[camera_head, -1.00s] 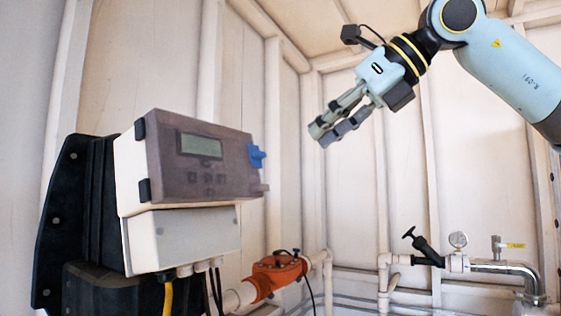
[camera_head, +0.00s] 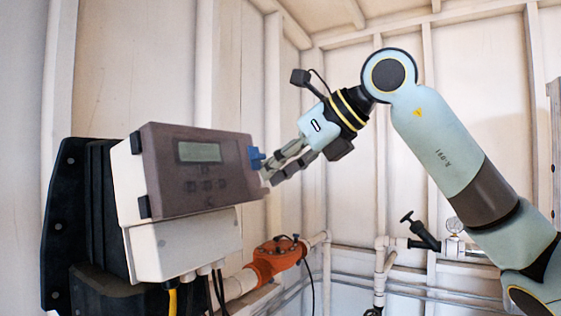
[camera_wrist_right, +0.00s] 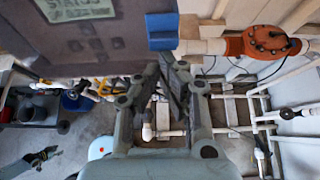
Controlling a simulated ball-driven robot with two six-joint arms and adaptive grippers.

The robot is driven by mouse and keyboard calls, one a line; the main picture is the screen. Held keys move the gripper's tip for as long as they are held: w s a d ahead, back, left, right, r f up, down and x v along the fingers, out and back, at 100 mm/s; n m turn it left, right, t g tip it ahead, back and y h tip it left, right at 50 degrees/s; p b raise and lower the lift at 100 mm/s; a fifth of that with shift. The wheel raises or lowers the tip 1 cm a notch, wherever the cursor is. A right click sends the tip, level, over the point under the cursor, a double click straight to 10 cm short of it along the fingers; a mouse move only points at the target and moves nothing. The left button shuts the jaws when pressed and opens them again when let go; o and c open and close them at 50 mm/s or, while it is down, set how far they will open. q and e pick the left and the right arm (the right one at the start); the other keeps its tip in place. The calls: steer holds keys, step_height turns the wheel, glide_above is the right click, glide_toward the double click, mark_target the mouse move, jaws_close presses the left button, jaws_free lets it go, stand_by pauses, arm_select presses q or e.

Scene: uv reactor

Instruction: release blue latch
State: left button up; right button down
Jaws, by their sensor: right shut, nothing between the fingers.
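The blue latch (camera_head: 256,158) sits on the right edge of the brown front cover (camera_head: 168,190) of a control box with a small grey display (camera_head: 199,152). In the right wrist view the latch (camera_wrist_right: 161,30) shows as a blue block just beyond the fingertips. My right gripper (camera_head: 269,171) is shut and empty, at the right side of the latch. Its fingertips also show in the right wrist view (camera_wrist_right: 173,63). They overlap the latch's edge in the head view; whether they touch it I cannot tell. My left gripper is not in view.
The box's white lower housing (camera_head: 185,245) hangs below the cover, with cables under it. An orange pipe fitting (camera_head: 276,260) lies below and to the right. A black valve handle (camera_head: 423,236) stands on pipes further right. Open space lies right of the box.

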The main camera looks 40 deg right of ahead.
stand_by(0.3)
steer(key=shift+w+a+r+p, duration=0.1)
steer(key=shift+w+r+p, duration=0.05)
steer(key=shift+r+p, duration=0.3)
steer(key=shift+w+a+r+p, duration=0.1)
steer(key=shift+r+p, duration=0.15)
steer(key=shift+r, duration=0.3)
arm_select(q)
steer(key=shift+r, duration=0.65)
arm_select(e)
steer(key=shift+d+f, duration=0.1)
